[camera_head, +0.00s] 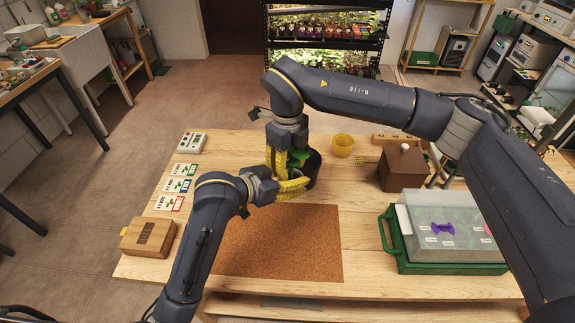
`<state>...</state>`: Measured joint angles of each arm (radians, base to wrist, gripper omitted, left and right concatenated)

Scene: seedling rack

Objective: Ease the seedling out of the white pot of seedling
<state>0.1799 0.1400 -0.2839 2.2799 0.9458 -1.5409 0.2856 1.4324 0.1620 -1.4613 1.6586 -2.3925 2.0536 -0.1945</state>
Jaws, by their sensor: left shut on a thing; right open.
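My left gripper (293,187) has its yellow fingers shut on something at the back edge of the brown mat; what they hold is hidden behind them. My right gripper (279,160) reaches down from above, just behind the left one, with its yellow fingers open. Green leaves (298,157) show close beside the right gripper's fingers. A dark, round container (314,168) stands just right of both grippers, partly covered by them. I cannot make out the white pot; the grippers block the view there.
A brown mat (285,250) lies clear at the front. A green tray with a clear lid (440,225) and a brown wooden box (403,166) stand at right. A yellow cup (343,145) is behind. Seed packets (178,185) and a wooden box (147,237) are at left.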

